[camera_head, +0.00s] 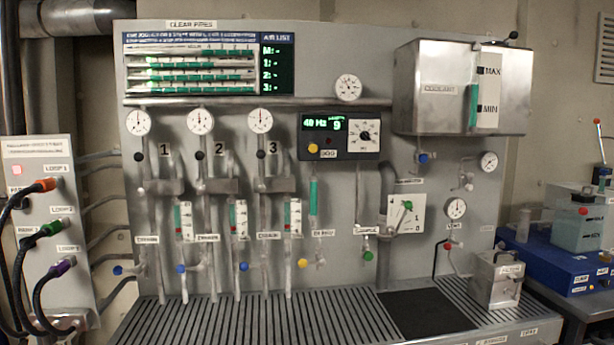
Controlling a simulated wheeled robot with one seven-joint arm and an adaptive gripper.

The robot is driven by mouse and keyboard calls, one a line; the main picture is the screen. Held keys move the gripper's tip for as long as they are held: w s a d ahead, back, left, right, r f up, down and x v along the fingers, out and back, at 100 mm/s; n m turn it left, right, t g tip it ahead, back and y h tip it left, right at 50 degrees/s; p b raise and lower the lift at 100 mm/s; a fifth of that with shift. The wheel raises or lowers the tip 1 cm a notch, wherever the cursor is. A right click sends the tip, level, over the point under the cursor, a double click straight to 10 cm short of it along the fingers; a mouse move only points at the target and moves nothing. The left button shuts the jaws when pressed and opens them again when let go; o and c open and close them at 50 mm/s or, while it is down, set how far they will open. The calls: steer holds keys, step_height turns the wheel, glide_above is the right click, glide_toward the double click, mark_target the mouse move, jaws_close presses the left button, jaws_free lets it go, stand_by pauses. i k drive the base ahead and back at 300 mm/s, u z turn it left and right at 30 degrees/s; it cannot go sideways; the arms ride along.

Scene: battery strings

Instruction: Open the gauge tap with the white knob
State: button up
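A small tap (467,182) with a pale knob, which looks white, sits on the right of the panel. It is just left of and below a round white-faced gauge (489,161). The knob is too small to tell whether the tap is open or shut. A second round gauge (456,208) is lower down, with a small red knob (447,245) below it on a thin pipe. My gripper is not in view.
A steel coolant tank (420,88) juts out above the taps. A metal box (497,279) stands on the slatted tray (330,318) below. A green-handled selector (405,214) is to the left. A blue unit (560,260) stands at the right. The space before the panel looks clear.

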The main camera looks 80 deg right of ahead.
mark_target(469, 187)
steer(key=z, duration=3.7)
steer(key=k, duration=0.6)
steer(key=u, duration=0.35)
steer(key=i, duration=0.7)
steer(key=u, duration=0.05)
